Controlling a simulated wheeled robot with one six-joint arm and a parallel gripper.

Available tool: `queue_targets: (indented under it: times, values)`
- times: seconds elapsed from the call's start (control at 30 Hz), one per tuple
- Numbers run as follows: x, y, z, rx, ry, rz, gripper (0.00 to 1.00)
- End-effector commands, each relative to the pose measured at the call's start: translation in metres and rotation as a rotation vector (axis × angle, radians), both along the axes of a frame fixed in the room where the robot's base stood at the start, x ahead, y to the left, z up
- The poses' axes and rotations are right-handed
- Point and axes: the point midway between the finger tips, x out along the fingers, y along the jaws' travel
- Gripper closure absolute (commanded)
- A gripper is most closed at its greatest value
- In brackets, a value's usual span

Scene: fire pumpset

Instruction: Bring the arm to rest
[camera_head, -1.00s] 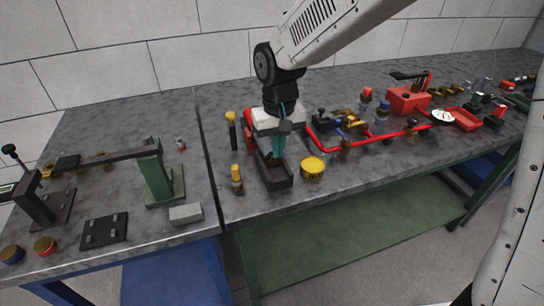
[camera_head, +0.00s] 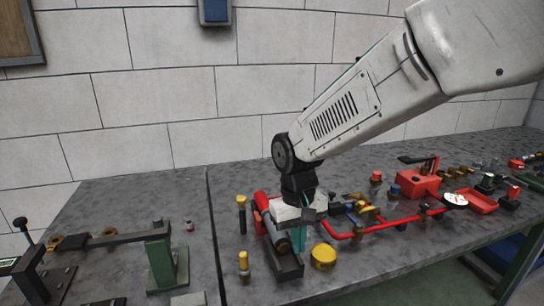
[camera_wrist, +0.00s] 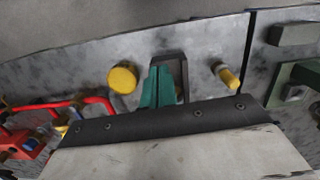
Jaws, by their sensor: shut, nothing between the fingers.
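My gripper (camera_head: 298,240) points down over a small black open-topped tray (camera_head: 288,268) on the grey bench (camera_head: 225,225). Its teal fingers are together with nothing between them. In the wrist view the shut fingers (camera_wrist: 158,88) are in front of the tray (camera_wrist: 182,62), which they partly hide. I cannot tell how high the tips are above it. My arm reaches in from the upper right.
A yellow round cap (camera_head: 323,257) stands right of the tray. Yellow-topped tools (camera_head: 243,262) stand to its left, and a red cylinder (camera_head: 261,204) is close behind. Red piping (camera_head: 390,222) runs to the right. A green post fixture (camera_head: 161,260) stands on the left.

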Motion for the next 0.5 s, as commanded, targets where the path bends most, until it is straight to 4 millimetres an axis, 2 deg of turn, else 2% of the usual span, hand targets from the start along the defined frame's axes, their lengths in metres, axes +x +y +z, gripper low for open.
queue_targets:
  times: [0.3, 0.5]
  values:
    - [-0.090, -0.099, 0.056, 0.002, 0.016, -0.060, 1.00]
    - [-0.152, -0.153, 0.079, 0.019, -0.031, -0.147, 1.00]
